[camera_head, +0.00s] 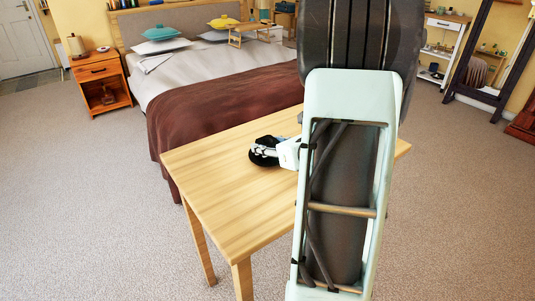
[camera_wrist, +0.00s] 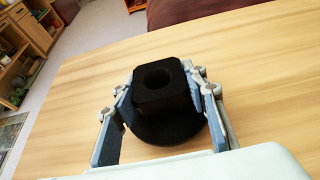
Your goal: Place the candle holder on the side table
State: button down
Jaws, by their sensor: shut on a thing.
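The candle holder (camera_wrist: 160,115) is black, with a squarish top, a round hole in it and a wider round base. My gripper (camera_wrist: 166,92) is shut on it, one finger on each side of the upper part. In the head view the candle holder's dark round base (camera_head: 262,159) shows at my gripper (camera_head: 275,150), over the light wooden table (camera_head: 215,185), which I take to be the side table. The holder looks upright and close to the tabletop. I cannot tell whether its base touches the wood. My arm hides the table's right part.
The visible tabletop is otherwise bare. A bed with a brown blanket (camera_head: 230,105) stands right behind the table. An orange nightstand (camera_head: 100,82) with a lamp (camera_head: 76,46) is at the back left. A white shelf (camera_head: 440,45) and a dark-framed mirror (camera_head: 490,50) stand at the right. Carpet is clear at left.

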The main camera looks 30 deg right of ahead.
jog(key=shift+f, duration=0.65)
jog(key=shift+f+b, duration=0.15)
jog(key=shift+b, duration=0.25)
jog(key=c, duration=1.2)
grip_release()
jog(key=shift+o, duration=0.2)
jog(key=shift+r+p, duration=0.2)
jog(key=shift+p, duration=0.1)
jog(key=p+v, duration=0.2)
jog(key=v, duration=1)
jog(key=shift+s+f, duration=0.1)
jog(key=shift+s, duration=0.05)
